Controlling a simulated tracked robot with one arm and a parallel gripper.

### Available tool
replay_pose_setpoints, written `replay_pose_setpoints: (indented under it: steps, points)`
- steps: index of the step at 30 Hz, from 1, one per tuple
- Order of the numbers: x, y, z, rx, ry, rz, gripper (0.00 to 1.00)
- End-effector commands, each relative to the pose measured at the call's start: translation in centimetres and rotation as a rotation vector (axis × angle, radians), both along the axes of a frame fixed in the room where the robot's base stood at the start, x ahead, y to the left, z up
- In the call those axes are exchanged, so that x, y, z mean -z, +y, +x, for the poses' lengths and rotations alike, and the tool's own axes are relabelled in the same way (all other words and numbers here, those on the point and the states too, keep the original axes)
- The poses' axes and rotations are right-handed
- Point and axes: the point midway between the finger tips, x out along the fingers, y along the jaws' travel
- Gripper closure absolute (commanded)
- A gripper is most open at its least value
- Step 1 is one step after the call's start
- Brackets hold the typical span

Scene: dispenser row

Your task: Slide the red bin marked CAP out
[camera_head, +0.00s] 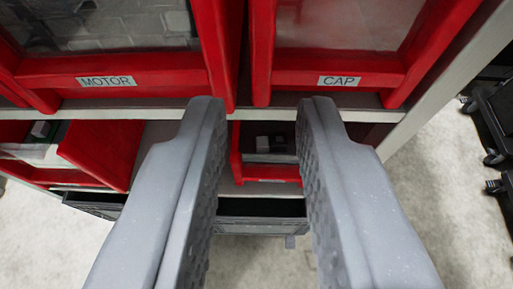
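The red bin marked CAP (337,81) is at the upper right, with a clear front panel and a white label on its lower red frame. It sits in the grey rack next to the bin marked MOTOR (140,78). The right fingertip is below the CAP bin's left part. I cannot tell whether it touches the bin.
A grey shelf edge (160,108) runs below the bins. Lower down are an open red bin (103,151) at left, another red bin (272,172) between my fingers, and a dark drawer (258,222). Black wheeled equipment (497,115) stands at right. Pale floor (445,190) is clear at lower right.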

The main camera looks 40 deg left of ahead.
Motion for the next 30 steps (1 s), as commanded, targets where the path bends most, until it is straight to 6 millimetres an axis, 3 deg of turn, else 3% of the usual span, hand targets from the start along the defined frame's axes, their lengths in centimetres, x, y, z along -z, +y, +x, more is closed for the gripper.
replay_pose_setpoints:
  steps: [18, 30]
  points:
    - [2.9, 4.2, 6.2, 0.000, -0.003, -0.001, 0.78]
    - [4.0, 5.7, 8.4, 0.001, -0.005, 0.000, 0.78]
